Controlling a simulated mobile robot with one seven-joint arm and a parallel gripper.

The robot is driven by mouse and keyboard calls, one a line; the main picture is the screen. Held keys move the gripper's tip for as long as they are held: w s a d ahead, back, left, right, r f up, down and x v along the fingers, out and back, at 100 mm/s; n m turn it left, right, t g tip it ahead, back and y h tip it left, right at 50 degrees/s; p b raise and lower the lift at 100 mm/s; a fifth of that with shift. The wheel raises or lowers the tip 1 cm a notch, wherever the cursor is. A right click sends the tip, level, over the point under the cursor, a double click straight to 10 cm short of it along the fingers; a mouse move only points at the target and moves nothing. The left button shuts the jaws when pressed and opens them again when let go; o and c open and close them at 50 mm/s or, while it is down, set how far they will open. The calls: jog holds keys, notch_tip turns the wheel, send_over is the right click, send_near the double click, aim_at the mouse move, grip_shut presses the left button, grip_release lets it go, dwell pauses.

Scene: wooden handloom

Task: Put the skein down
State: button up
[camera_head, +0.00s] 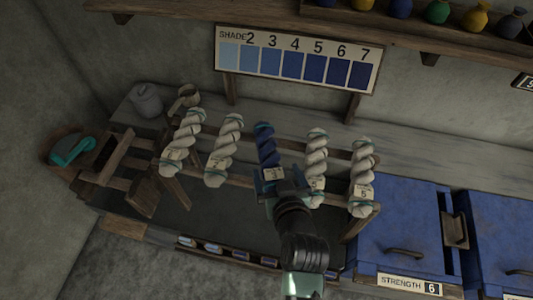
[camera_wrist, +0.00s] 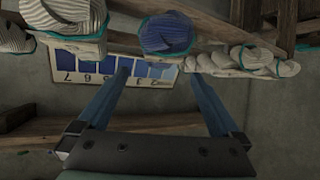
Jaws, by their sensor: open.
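A dark blue twisted skein (camera_head: 266,146) lies across the two rails of the wooden rack (camera_head: 236,178), in the middle of a row of white skeins. A small numbered tag is at its near end. My gripper (camera_head: 282,183) is at that near end and partly covers it in the head view. In the wrist view my gripper (camera_wrist: 157,73) has its two fingers spread with nothing between them. The blue skein's rounded end (camera_wrist: 167,34) shows just beyond the fingertips, apart from them as far as I can see.
White skeins flank it at left (camera_head: 224,150) and right (camera_head: 316,166). A shade board (camera_head: 297,61) hangs on the wall behind. Blue vats with lids (camera_head: 405,222) stand at right. A grey jug (camera_head: 146,100) is at the back left. A shelf of coloured pouches runs above.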

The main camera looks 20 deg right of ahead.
aim_at(271, 160)
jog(key=x, duration=0.4)
jog(key=shift+w+d, duration=0.1)
jog(key=shift+p+x, duration=1)
jog(key=shift+x, duration=1.75)
jog(key=shift+f, duration=0.1)
jog(key=c, duration=1.4)
grip_shut()
